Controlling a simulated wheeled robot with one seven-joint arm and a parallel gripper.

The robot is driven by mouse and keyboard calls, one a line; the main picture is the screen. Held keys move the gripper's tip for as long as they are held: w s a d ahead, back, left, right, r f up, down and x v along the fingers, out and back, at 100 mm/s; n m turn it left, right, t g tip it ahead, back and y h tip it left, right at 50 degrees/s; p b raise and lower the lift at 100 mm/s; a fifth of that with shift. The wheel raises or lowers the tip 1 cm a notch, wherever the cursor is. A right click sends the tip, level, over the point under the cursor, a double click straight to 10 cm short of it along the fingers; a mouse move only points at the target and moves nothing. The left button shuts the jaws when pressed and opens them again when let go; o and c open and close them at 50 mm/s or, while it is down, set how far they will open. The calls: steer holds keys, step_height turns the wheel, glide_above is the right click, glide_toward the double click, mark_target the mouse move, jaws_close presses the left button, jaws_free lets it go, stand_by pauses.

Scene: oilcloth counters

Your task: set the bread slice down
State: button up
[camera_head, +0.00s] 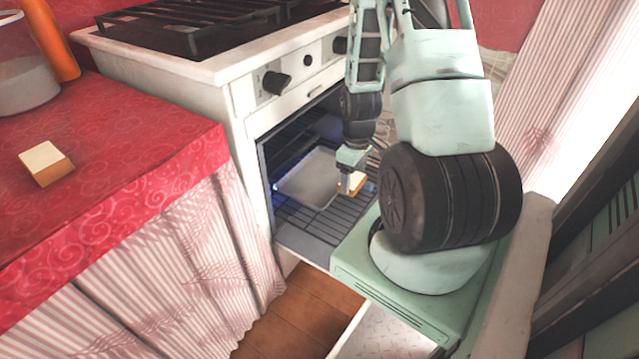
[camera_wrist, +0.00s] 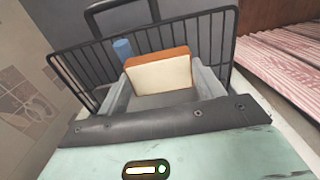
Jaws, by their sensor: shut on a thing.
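My gripper (camera_head: 350,184) is shut on a bread slice (camera_head: 357,180), pale with a brown crust, in front of the open oven (camera_head: 300,150). In the wrist view the bread slice (camera_wrist: 160,74) stands between my grey fingers (camera_wrist: 158,98), its pale face toward the camera. In the head view it is over the right part of the pulled-out wire rack (camera_head: 305,222), beside a pale flat tray (camera_head: 308,180). I cannot tell whether the slice touches the rack. A second bread slice (camera_head: 46,163) lies on the red counter.
The red-clothed counter (camera_head: 120,150) is left of the stove, with a glass container (camera_head: 25,75) and an orange object (camera_head: 50,40) on it. In the wrist view, dark wire bars (camera_wrist: 215,45) and a blue cylinder (camera_wrist: 122,49) are behind the slice.

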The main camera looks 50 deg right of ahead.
steer(key=b, duration=0.1)
glide_above(320, 191)
steer(key=shift+s+a+f+b, duration=0.1)
steer(key=shift+s+f+b, duration=0.1)
steer(key=shift+f+b, duration=0.45)
steer(key=shift+w+f+b, duration=0.15)
steer(key=shift+f+b, duration=0.45)
steer(key=shift+f, duration=0.85)
steer(key=shift+w+f+b, duration=0.1)
steer(key=shift+f+b, duration=0.5)
steer(key=shift+f, duration=0.8)
steer(key=shift+f, duration=0.15)
steer(key=o, duration=1)
steer(key=shift+o, duration=0.2)
